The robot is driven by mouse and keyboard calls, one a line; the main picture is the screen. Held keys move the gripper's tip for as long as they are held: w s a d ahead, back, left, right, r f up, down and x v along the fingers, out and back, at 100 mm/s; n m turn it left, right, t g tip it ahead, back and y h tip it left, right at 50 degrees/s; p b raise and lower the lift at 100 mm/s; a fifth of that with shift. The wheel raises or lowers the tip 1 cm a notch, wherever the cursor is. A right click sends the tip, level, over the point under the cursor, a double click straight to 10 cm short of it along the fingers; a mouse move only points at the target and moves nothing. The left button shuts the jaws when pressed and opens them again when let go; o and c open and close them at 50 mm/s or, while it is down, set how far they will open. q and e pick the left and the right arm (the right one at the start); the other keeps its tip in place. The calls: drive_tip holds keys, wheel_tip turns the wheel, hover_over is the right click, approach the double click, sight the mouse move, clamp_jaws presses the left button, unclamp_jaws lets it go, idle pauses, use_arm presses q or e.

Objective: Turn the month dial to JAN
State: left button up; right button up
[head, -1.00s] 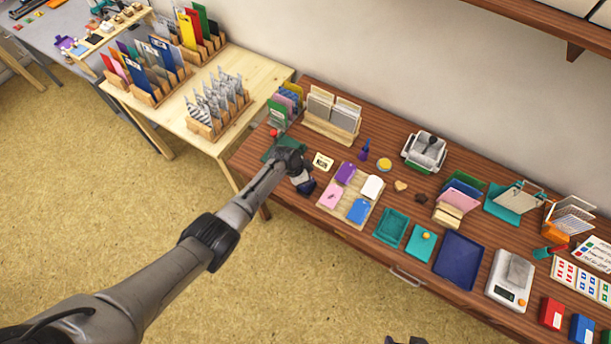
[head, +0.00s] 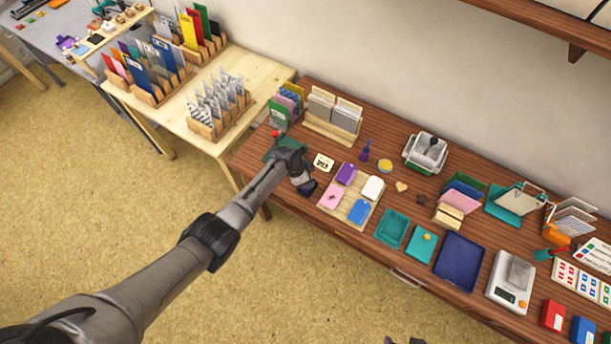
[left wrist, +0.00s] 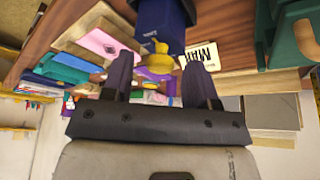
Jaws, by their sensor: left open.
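A dark blue stamp body (left wrist: 168,18) with a yellow knob (left wrist: 156,52) shows at the top of the left wrist view. In the head view the dark blue body (head: 308,188) is partly hidden by my left gripper (head: 302,182). In the left wrist view my left gripper (left wrist: 157,78) is open, a finger on either side of the knob's line. I cannot tell whether either finger touches the knob. A white card (head: 323,162) with dark letters lies beside the stamp; it also shows in the left wrist view (left wrist: 200,55), its letters turned around. A dark piece, perhaps my right gripper (head: 405,341), barely shows at the bottom edge.
A wooden board (head: 345,207) with several coloured tags lies just right of the gripper. A teal tray (head: 391,229) and a navy tray (head: 460,262) lie further right. A card rack (head: 332,127) stands behind. The table's front edge is close to the gripper.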

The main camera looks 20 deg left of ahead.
use_arm(q)
drive_tip(key=shift+r, duration=0.1)
drive_tip(key=shift+a+r, duration=0.1)
drive_tip(key=shift+r, duration=0.2)
drive_tip(key=p+v, duration=0.3)
drive_tip(key=v, duration=1)
